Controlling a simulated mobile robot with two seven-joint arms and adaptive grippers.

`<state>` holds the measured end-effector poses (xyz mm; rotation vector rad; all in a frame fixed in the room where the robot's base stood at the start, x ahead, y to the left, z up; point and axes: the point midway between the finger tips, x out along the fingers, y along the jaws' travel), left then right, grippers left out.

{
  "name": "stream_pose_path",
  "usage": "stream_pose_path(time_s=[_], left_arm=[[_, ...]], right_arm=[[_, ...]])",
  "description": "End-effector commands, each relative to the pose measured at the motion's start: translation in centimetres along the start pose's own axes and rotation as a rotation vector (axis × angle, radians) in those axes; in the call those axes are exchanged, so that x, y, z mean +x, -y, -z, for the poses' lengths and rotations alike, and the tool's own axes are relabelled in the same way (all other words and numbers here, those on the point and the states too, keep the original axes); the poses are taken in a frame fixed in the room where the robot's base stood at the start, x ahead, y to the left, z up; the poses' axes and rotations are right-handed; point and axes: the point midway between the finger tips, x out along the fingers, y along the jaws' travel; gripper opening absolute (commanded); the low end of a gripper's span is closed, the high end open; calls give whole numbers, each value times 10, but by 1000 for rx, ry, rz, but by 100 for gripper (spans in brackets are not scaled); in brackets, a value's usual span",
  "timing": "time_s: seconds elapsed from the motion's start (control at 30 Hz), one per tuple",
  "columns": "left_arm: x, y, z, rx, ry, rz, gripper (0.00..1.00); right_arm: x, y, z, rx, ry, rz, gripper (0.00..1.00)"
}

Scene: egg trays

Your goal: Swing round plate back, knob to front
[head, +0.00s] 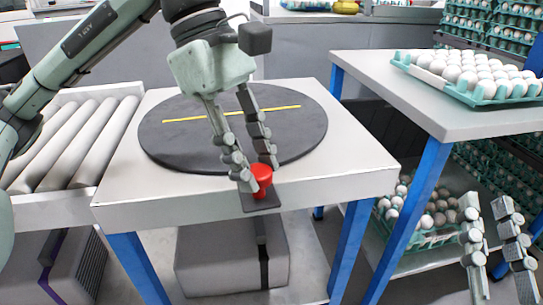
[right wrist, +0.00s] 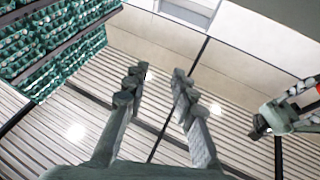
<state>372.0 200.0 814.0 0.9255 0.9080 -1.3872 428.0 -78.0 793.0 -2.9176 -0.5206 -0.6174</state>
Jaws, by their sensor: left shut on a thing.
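The round dark plate (head: 200,140) lies flat on the white table (head: 345,165) in the head view, with a yellow stripe (head: 232,113) across its far half. The red knob (head: 261,180) stands on a small dark tab at the plate's near edge, by the table's front edge. My left gripper (head: 255,178) comes down from above and is shut on the red knob, one finger on each side. My right gripper (head: 497,240) is at the lower right of the head view, its fingers apart. The right wrist view shows its open, empty fingers (right wrist: 160,85).
A roller conveyor (head: 75,140) adjoins the table on the left. A side table (head: 400,95) on the right holds a teal egg tray (head: 480,98). Another egg tray (head: 425,238) sits on the shelf below, near my right gripper. A grey box (head: 215,265) stands under the plate's table.

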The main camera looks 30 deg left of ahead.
Motion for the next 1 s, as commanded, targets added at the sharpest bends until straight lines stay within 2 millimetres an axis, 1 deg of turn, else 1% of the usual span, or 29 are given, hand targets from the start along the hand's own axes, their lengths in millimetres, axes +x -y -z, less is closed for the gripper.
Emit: stream_pose_path(time_s=[0.1,0.3,0.7,0.73,0.8,0.9,1.0], left_arm=[[-1,6,4,24,-1,8,0],[-3,12,6,46,-1,18,0],[-3,14,7,51,-6,23,0],[-3,14,7,51,-6,23,33],[-3,14,7,51,-5,23,42],[-3,14,7,51,-4,22,52],[-3,13,6,50,-3,22,52]], right_arm=[[0,-2,6,-4,-47,-2,26],[0,-2,12,-6,-87,-3,26],[0,-3,14,-7,-95,-3,26],[0,-3,14,-7,-95,-3,26],[0,-3,14,-7,-94,-3,26],[0,-3,14,-6,-94,-3,26],[0,-3,14,-6,-94,-3,26]])
